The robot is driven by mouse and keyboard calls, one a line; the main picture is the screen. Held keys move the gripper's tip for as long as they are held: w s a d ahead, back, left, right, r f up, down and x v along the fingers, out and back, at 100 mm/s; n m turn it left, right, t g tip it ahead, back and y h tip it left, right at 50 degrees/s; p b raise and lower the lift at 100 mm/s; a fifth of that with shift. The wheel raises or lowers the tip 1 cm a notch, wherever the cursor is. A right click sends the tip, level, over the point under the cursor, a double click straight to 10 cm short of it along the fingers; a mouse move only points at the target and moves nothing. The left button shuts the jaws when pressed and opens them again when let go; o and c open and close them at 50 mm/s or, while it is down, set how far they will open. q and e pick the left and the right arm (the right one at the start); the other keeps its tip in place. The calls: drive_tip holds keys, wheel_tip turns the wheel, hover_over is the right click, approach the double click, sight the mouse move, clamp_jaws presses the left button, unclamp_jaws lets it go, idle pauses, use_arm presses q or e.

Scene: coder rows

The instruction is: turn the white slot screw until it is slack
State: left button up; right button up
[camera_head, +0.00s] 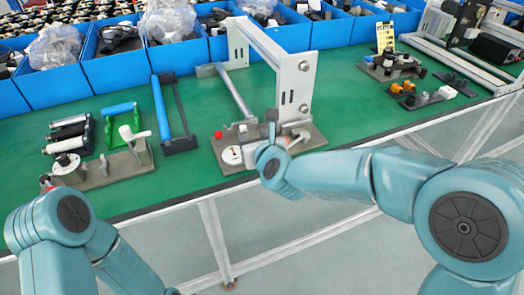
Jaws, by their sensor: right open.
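A round white part (231,156), possibly the white slot screw, sits on the front left of the grey base plate (222,168) of a metal-framed fixture. Its slot is too small to make out. My right gripper (271,131) is open, just right of this white part, over the base plate. Its wrist hides part of the plate, and I cannot tell whether it touches anything. Another round white part (66,163) lies on the base at the left.
The fixture's upright metal plate (297,88) rises behind my right gripper. A blue bar frame (161,107) lies to its left on the green table (350,110). Blue bins (110,65) line the back. Small parts stand at the right; green surface between is clear.

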use_arm(q)
drive_tip(key=shift+f, duration=0.3)
use_arm(e)
drive_tip(key=v, duration=0.7)
drive_tip(key=shift+s+r, duration=0.2)
drive_tip(key=shift+s, duration=0.15)
